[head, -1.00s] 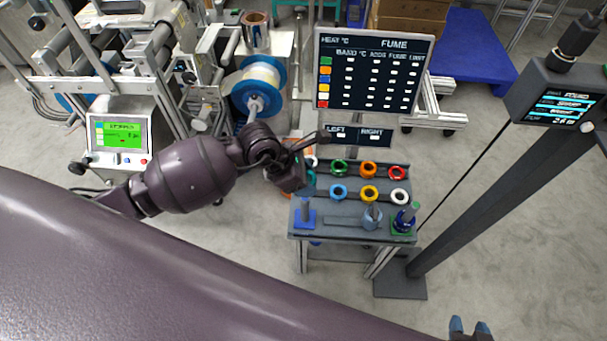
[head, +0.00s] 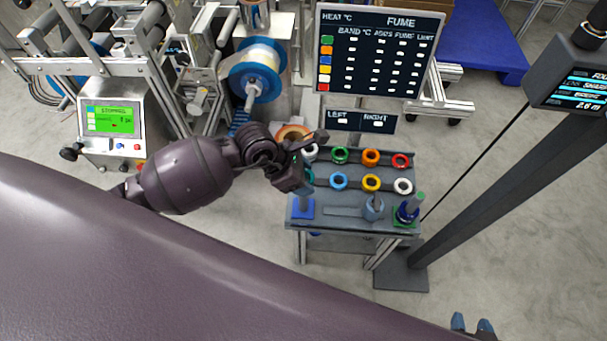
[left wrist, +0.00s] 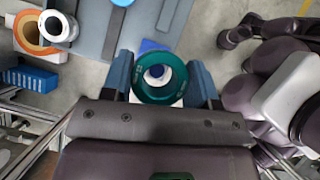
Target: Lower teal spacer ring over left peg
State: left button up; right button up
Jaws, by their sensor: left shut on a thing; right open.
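The teal spacer ring (left wrist: 143,88) is held between the blue fingers of my left gripper (left wrist: 162,78). In the head view only a sliver of the ring (head: 309,176) shows beside my left gripper (head: 302,180). The left peg (head: 304,197) stands upright on a blue square base (head: 302,211) at the left front of the bench. The gripper is just above and behind the peg there. Through the ring's hole in the left wrist view a pale round peg top shows; the height gap is hard to judge. My right gripper (head: 472,327) is open and empty at the bottom edge.
The bench (head: 340,222) carries rows of coloured rings behind the pegs. A grey-blue peg (head: 373,207) and a right peg with a dark blue ring (head: 408,213) stand at the front. A sign board (head: 361,121) rises behind.

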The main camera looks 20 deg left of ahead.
jog(key=shift+s, duration=0.35)
pick_arm(q)
jog(key=shift+f, duration=0.6)
pick_arm(e)
jog(key=shift+w+f, duration=0.15)
jog(key=shift+w, duration=0.1)
pick_arm(q)
jog(key=shift+f, duration=0.15)
pick_arm(e)
jog(key=shift+s+f, duration=0.15)
jog(key=shift+s, duration=0.15)
pick_arm(q)
jog(key=shift+f, duration=0.25)
pick_arm(e)
jog(key=shift+s+f, duration=0.15)
pick_arm(q)
jog(key=shift+f, duration=0.35)
pick_arm(e)
jog(key=shift+w, duration=0.35)
pick_arm(q)
jog(key=shift+f+b, duration=0.3)
jog(key=shift+f, duration=0.1)
pick_arm(e)
jog(key=shift+s+f, duration=0.25)
jog(key=shift+s, duration=0.05)
pick_arm(q)
jog(key=shift+f, duration=0.3)
pick_arm(e)
jog(key=shift+s+d+f, duration=0.1)
jog(key=shift+s+f, duration=0.15)
